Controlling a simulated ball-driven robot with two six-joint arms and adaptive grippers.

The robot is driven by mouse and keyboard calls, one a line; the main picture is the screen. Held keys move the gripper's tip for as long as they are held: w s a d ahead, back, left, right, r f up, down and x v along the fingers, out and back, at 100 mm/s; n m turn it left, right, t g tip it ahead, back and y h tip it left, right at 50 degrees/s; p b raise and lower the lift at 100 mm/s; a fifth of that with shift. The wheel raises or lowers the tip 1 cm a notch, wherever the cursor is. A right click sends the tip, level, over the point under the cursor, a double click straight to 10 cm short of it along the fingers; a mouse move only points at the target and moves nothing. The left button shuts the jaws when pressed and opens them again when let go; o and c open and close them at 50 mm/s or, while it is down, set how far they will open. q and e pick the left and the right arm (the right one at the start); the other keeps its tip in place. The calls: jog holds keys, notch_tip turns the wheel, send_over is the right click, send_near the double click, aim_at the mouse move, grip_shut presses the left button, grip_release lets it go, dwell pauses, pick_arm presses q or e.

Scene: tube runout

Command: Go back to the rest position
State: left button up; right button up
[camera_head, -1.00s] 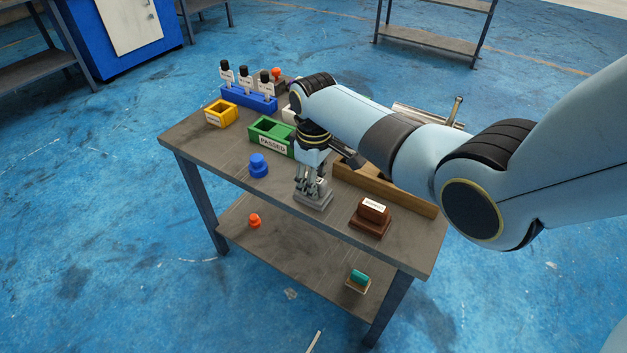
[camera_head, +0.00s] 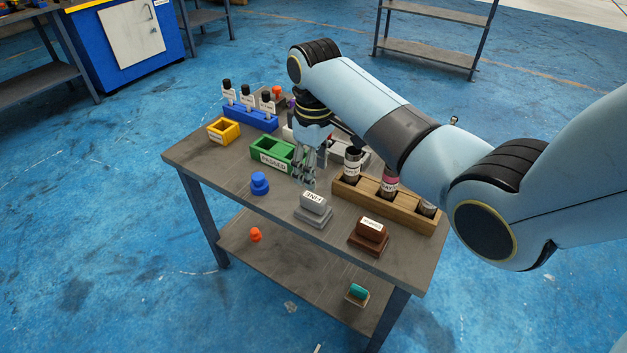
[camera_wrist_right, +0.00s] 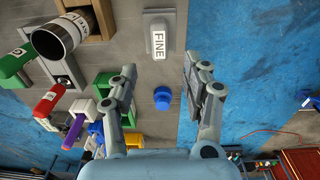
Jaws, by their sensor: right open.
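My right gripper (camera_head: 306,174) is above the table behind the grey FINE block. In the right wrist view my right gripper (camera_wrist_right: 158,82) has its fingers wide apart with nothing between them. The grey FINE block (camera_head: 314,203) rests on its grey base on the table (camera_head: 215,165). It also shows in the right wrist view (camera_wrist_right: 159,42), apart from the fingers. My left gripper is in neither view.
A green PASSED box (camera_head: 272,154), a yellow box (camera_head: 223,131) and a blue rack (camera_head: 250,118) with black-topped bottles stand left of the arm. A wooden rack (camera_head: 350,190) with labelled tubes stands to the right. A brown block (camera_head: 371,230) and a blue knob (camera_head: 260,183) are near the front.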

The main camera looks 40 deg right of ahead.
jog(key=shift+r, duration=1)
jog(key=shift+s, duration=0.1)
jog(key=s+a+r+m+t, duration=0.2)
jog(key=s+r, duration=0.1)
jog(key=s, duration=1)
jog(key=s+a+r+m+t, duration=0.1)
jog(key=s+r+m, duration=0.15)
jog(key=s, duration=1.05)
notch_tip(320, 180, down, 28)
jog(key=s+d+f+g+b, duration=0.1)
jog(key=s+d+b, duration=0.1)
jog(key=s+d, duration=0.1)
jog(key=s+f+g, duration=0.1)
jog(key=s+f, duration=1.4)
jog(key=s, duration=0.2)
jog(key=shift+d+g+h+b, duration=0.2)
jog(key=shift+g+h+b, duration=0.1)
jog(key=shift+b, duration=0.15)
